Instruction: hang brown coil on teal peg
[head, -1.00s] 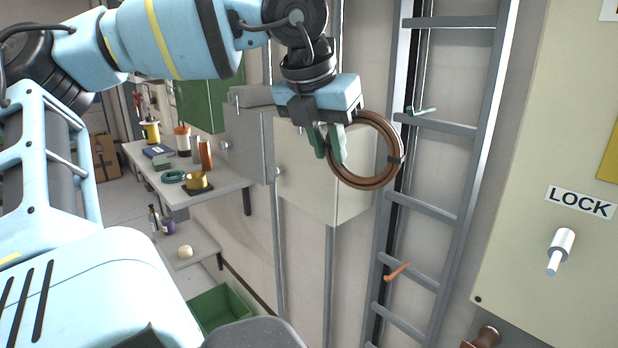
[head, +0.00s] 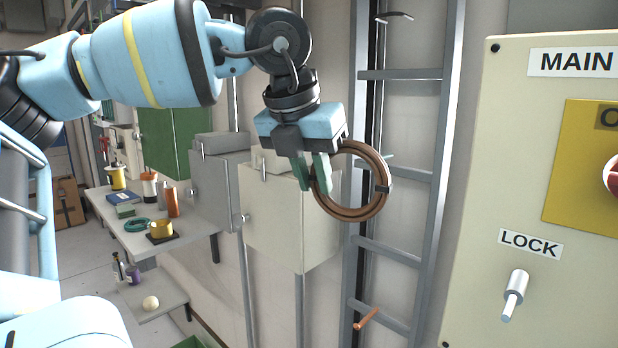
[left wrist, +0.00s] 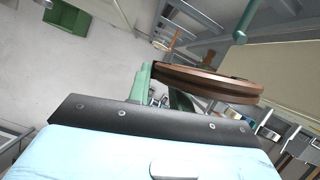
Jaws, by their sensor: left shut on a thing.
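The brown coil (head: 365,212) is a ring with a dark band, held upright by my left gripper (head: 312,183). The gripper's green fingers are shut on the coil's left side. The coil also shows nearly edge-on in the left wrist view (left wrist: 205,83), beside the green fingers. The teal peg (head: 389,157) sits on the ladder, mostly hidden behind the coil's upper right edge in the head view. In the left wrist view the teal peg (left wrist: 240,37) shows above the coil, with a visible gap between them. My right gripper is not in view.
The grey ladder (head: 430,210) stands behind the coil, with an orange peg (head: 367,318) low and a dark peg (head: 396,15) high. A cream cabinet (head: 285,225) is left of the ladder, and a LOCK panel (head: 500,180) right. A shelf (head: 195,228) holds several small items.

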